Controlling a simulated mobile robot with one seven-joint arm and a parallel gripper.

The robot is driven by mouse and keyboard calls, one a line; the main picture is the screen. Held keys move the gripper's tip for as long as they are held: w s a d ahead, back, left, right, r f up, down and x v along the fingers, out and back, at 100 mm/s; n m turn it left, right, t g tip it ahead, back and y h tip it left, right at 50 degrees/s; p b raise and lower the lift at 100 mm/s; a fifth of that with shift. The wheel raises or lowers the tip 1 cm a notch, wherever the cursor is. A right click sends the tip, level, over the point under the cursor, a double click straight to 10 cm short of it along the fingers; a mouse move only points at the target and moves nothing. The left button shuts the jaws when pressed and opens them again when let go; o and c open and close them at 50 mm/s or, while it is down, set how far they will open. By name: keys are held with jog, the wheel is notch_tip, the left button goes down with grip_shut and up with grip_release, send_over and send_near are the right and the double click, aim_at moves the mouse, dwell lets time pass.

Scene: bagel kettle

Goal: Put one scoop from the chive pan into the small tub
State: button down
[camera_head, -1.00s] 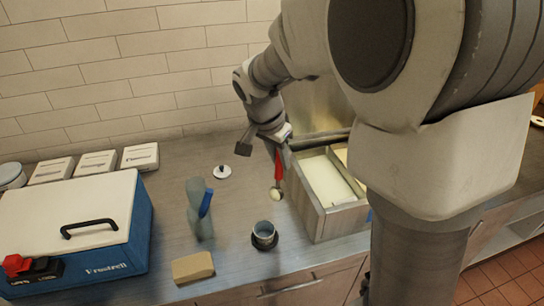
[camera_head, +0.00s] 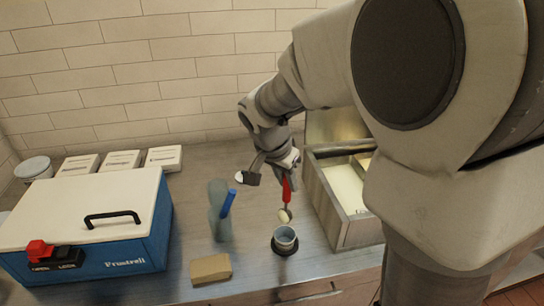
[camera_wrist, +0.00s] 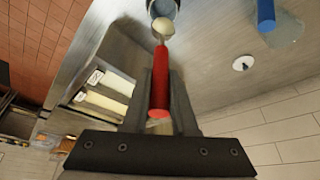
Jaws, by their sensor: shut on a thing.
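My gripper (camera_head: 287,178) is shut on the red handle of a scoop (camera_head: 286,188). In the wrist view the red handle (camera_wrist: 160,80) lies between the fingers, and the scoop's bowl (camera_wrist: 163,27) holds a pale heap. The small tub (camera_head: 285,239) stands on the counter on a dark round base. The loaded bowl is close behind the tub in the head view and above the counter. The pans with pale filling sit in a metal box (camera_head: 345,228) to the right; in the wrist view two pale pans (camera_wrist: 104,103) show. I cannot tell which is chive.
A bluish bottle with a blue part (camera_head: 219,212) stands left of the tub. A tan block (camera_head: 211,270) lies at the front. A blue case with a white lid (camera_head: 95,240) fills the left. White boxes (camera_head: 122,162) line the wall. Counter between bottle and tub is clear.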

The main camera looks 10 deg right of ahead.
aim_at(285, 203)
notch_tip(285, 203, down, 6)
jog(key=b, duration=0.4)
jog(key=shift+r, duration=0.1)
jog(key=shift+f+b, duration=1.1)
jog(key=shift+b, duration=0.1)
jog(key=shift+f+b, duration=0.15)
jog(key=shift+b, duration=0.15)
jog(key=shift+s+a+b, duration=0.35)
jog(key=shift+a+b, duration=0.1)
jog(key=shift+a, duration=0.2)
dwell(0.6)
jog(key=shift+w+d, duration=0.3)
jog(key=shift+d, duration=0.2)
dwell(0.7)
jog(key=shift+r+p, duration=2.6)
jog(key=shift+r, duration=1.95)
